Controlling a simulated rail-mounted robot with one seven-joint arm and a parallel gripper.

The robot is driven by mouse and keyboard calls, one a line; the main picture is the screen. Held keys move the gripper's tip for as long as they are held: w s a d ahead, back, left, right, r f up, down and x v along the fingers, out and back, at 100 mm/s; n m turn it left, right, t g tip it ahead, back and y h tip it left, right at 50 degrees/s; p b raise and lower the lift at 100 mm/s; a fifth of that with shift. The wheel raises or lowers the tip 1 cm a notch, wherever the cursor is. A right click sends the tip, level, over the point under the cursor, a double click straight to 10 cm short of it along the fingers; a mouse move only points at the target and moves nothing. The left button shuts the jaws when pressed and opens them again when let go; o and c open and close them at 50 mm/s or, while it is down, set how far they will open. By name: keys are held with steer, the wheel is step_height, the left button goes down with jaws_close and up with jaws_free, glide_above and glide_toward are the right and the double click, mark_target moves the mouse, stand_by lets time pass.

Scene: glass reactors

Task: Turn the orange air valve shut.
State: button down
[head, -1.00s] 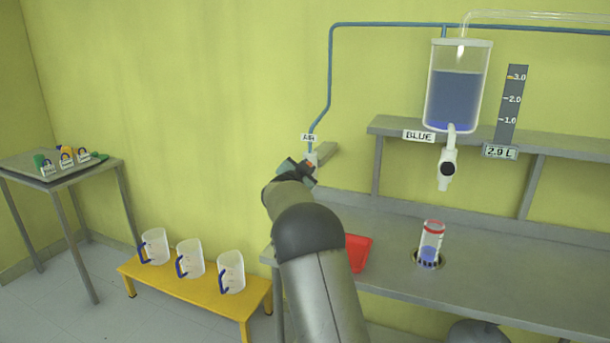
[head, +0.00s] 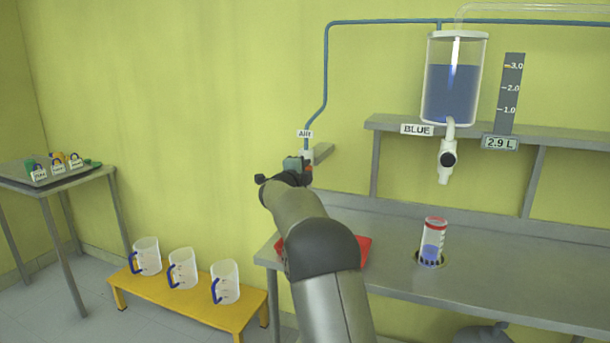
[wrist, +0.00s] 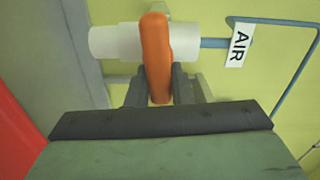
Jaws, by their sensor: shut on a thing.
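The orange air valve handle (wrist: 154,55) shows in the wrist view, set across a white valve body (wrist: 112,42) on the blue air line. An AIR label (wrist: 238,45) hangs beside it, and the label also shows in the head view (head: 305,133). My gripper (wrist: 158,88) is shut on the orange handle, with one dark finger on each side of its lower end. In the head view my gripper (head: 306,171) is at the valve below the AIR label, and my arm hides most of the handle.
A blue-filled tank (head: 452,92) hangs above the steel bench (head: 500,268), where a red-ringed bottle (head: 432,243) stands. A red tray (head: 364,250) lies partly behind my arm. Several jugs stand on a yellow bench (head: 190,305). A side table (head: 60,187) holds padlocks.

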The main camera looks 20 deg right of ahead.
steer(key=shift+f+m+b, duration=0.15)
steer(key=shift+m+b, duration=0.2)
steer(key=shift+m, duration=0.25)
steer(key=c, duration=1.3)
jaws_free()
steer(key=b+v, duration=0.1)
steer(key=v, duration=1.6)
steer(key=shift+s+a, duration=0.15)
steer(key=shift+s, duration=0.05)
